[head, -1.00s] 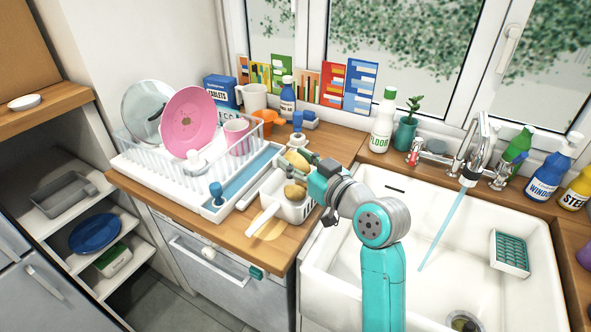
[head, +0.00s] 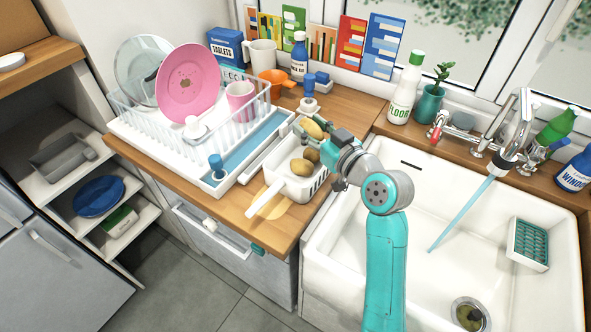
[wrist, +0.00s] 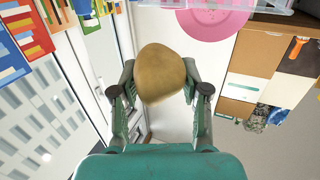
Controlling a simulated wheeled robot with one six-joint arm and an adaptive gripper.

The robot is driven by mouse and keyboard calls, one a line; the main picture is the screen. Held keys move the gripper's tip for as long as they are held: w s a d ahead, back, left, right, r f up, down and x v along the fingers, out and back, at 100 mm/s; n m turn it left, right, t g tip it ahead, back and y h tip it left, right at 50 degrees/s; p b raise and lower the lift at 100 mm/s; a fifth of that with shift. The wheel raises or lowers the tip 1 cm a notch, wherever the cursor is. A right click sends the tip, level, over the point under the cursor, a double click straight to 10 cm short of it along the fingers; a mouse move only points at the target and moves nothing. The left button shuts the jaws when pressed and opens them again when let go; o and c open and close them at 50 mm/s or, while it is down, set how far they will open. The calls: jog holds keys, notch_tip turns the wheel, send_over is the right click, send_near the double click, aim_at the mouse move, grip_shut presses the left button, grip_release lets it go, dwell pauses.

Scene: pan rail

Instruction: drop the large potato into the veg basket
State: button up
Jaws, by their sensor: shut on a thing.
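A tan potato (head: 312,130) is in my gripper (head: 316,127), held above the far end of the white veg basket (head: 316,187) on the wooden counter. In the wrist view the potato (wrist: 160,74) sits between the two fingers of my gripper (wrist: 160,78), which are shut on its sides. Two more brownish potatoes lie in the basket, a nearer one (head: 301,167) and one behind it (head: 312,155). Part of the basket's far side is hidden by my gripper and wrist. The basket does not show in the wrist view.
A dish rack (head: 160,130) with a pink plate (head: 187,84) stands left of the basket. The white sink (head: 400,225) is to the right. A blue-topped bottle (head: 309,98) stands behind my gripper. A pale handled utensil (head: 266,198) lies at the counter's front.

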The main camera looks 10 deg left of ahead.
jog(key=shift+f, duration=0.5)
jog(key=o, duration=1.3)
jog(key=shift+c, duration=0.2)
jog(key=shift+d, duration=0.1)
jog(key=v, duration=1.2)
jog(key=shift+s, duration=0.15)
